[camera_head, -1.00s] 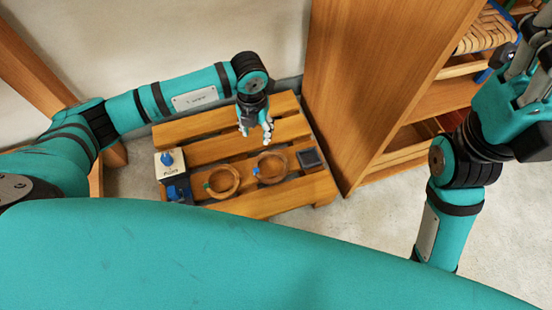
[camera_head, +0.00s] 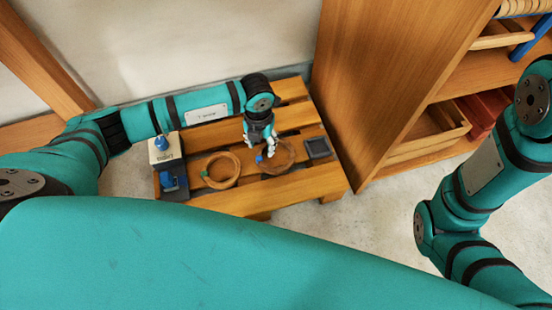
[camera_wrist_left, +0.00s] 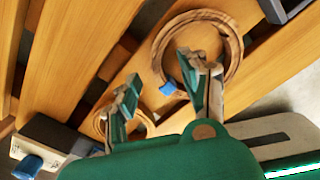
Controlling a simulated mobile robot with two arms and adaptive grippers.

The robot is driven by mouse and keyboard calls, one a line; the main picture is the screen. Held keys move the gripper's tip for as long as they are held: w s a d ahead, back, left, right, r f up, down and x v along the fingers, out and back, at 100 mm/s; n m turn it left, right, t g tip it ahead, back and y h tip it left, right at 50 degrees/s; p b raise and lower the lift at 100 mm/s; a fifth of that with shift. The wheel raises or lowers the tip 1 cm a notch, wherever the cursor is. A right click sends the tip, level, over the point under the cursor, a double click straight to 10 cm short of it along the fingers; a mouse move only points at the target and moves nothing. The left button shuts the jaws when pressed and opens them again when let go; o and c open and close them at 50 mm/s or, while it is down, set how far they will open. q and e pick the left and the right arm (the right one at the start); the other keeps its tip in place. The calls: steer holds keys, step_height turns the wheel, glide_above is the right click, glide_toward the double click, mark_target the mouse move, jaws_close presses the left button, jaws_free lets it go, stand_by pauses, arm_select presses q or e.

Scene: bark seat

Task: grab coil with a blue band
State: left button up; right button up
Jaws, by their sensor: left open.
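The coil with a blue band (camera_head: 293,158) is a brown ring lying on the slatted wooden pallet. Its blue band (camera_head: 259,159) is on the left side. The coil also shows in the left wrist view (camera_wrist_left: 236,45), with the band (camera_wrist_left: 167,89) at its lower left. My left gripper (camera_head: 259,146) is open and empty, just above the blue-band side of the coil. In the left wrist view its fingers (camera_wrist_left: 165,72) are spread, with the band seen between them; contact cannot be told. My right gripper is out of view.
A second coil with a green band (camera_head: 221,184) lies left of it. A white box with a blue knob (camera_head: 164,153) and a blue item (camera_head: 174,186) stand at the pallet's left. A dark square tray (camera_head: 318,148) is right of the coil. A wooden shelf (camera_head: 385,80) rises at the right.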

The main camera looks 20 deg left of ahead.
mark_target(261, 150)
arm_select(q)
step_height(261, 150, down, 3)
steer(key=shift+s+f+b, duration=0.1)
steer(key=shift+b, duration=0.7)
steer(key=shift+c, duration=0.3)
jaws_close()
